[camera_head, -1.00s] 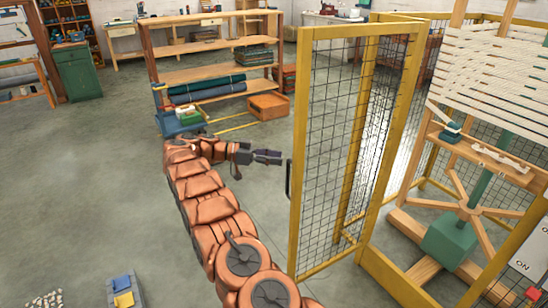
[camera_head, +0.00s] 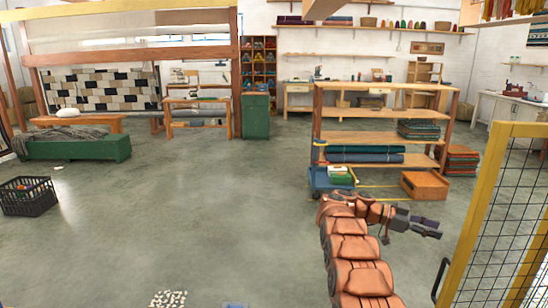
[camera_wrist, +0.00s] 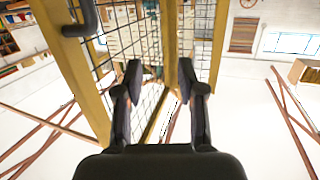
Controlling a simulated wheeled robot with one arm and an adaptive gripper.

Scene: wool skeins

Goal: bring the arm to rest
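My orange arm (camera_head: 357,265) reaches up from the bottom edge in the head view and bends right at the wrist. My gripper (camera_head: 432,228) points right, out over the floor and left of the yellow mesh gate. In the wrist view my gripper (camera_wrist: 160,72) has its two dark fingers apart, with nothing between them. The yellow mesh gate (camera_wrist: 75,70) shows upside down or tilted beyond the fingers; I cannot tell how far off it is.
The yellow gate frame (camera_head: 474,205) with its dark handle (camera_head: 440,278) stands close on the right. A wooden shelf rack (camera_head: 375,137) and an orange crate (camera_head: 424,185) stand behind the arm. A black basket (camera_head: 30,199) is at the far left. The middle floor (camera_head: 200,220) is clear.

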